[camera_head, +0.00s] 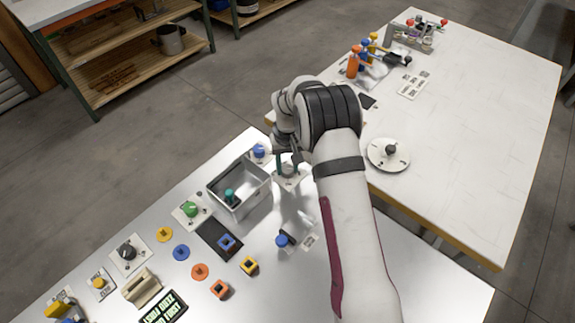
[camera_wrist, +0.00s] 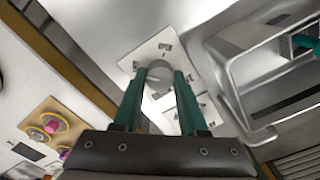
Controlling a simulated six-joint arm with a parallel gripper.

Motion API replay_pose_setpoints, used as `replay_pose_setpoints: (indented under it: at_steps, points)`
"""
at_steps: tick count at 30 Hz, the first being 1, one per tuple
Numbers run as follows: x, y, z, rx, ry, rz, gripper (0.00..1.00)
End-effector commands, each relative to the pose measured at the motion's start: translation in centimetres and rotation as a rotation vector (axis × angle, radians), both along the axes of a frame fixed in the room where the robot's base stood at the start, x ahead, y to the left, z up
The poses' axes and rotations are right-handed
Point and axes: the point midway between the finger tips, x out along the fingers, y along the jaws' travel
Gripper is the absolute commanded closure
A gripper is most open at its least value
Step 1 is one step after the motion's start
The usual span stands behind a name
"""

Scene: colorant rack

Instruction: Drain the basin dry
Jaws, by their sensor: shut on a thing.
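The metal basin (camera_head: 262,187) is an open rectangular tub on the near table; it also shows at the right of the wrist view (camera_wrist: 222,62). A teal-handled piece (camera_head: 230,196) stands inside it, and its ribbed teal top shows in the wrist view (camera_wrist: 301,42). I cannot tell whether liquid lies in the basin. Just right of the basin is a white plate (camera_wrist: 146,52) with a grey round knob (camera_wrist: 160,73). My gripper (camera_head: 289,168) points down over this plate, its teal fingers (camera_wrist: 160,80) shut on the knob. The fingers hide the knob's sides.
A blue knob (camera_head: 259,151) stands close behind the basin, and a green knob (camera_head: 190,209) is to its left. Several coloured blocks and discs lie in front. A round white plate with a dark knob (camera_head: 390,150) sits on the right table. Much of that table is clear.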

Motion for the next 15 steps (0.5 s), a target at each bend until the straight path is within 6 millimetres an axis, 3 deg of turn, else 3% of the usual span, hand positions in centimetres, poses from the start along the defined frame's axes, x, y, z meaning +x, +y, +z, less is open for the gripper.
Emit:
replay_pose_setpoints:
  at_steps: [15]
  points:
    - [0.02, -0.02, -0.03, -0.001, -0.001, 0.105, 1.0]
